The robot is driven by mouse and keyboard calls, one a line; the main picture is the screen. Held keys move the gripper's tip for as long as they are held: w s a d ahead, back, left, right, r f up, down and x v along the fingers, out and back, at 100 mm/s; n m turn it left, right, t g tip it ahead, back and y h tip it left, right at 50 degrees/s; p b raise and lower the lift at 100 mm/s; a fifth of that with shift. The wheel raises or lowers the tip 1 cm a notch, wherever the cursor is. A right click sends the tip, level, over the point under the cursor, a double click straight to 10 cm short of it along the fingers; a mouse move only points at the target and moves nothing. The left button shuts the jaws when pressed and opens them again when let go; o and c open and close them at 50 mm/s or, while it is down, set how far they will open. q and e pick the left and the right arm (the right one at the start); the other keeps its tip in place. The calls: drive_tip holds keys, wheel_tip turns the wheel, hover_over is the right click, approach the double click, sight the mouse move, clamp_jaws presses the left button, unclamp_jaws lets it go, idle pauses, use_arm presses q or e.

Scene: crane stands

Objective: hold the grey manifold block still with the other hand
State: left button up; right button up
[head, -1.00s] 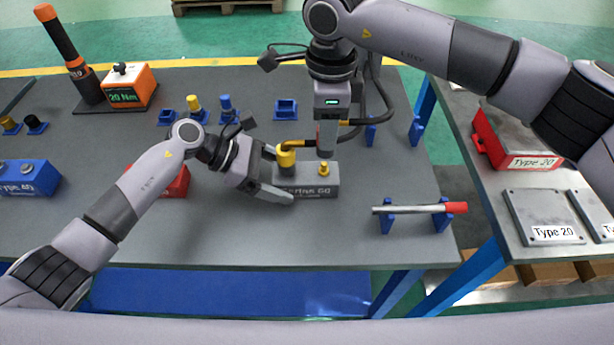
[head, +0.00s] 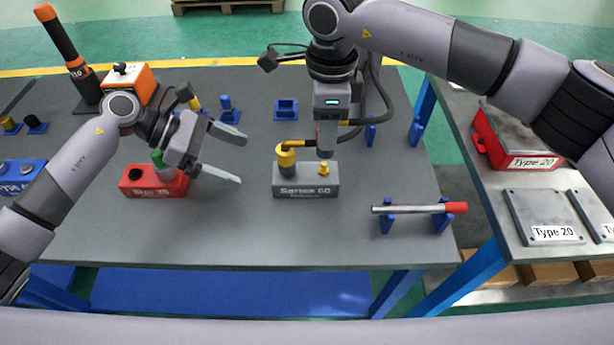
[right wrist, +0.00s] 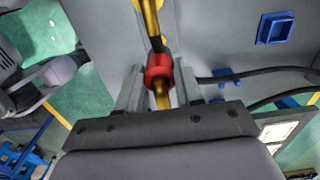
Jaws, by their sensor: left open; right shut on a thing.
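The grey manifold block (head: 305,190), lettered Series 60, sits on the dark table. My right gripper (head: 327,150) is above and behind the block, shut on a tool with a yellow shaft (head: 299,143) and a red collar (right wrist: 159,68). The shaft's bent end reaches the left yellow fitting; whether it is seated is unclear.
A red block (head: 140,190) with a green-topped fitting stands beside my left gripper. A red-tipped rod (head: 410,209) rests on blue stands at the right. Blue holders (head: 286,109) stand behind. The table in front of the grey block is clear.

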drive_tip(key=shift+r, duration=0.1)
drive_tip(key=shift+r+p, duration=1)
drive_tip(key=shift+r, duration=1)
use_arm(q)
drive_tip(key=r, duration=0.1)
drive_tip(key=a+r, duration=0.1)
drive_tip(key=shift+r, duration=0.35)
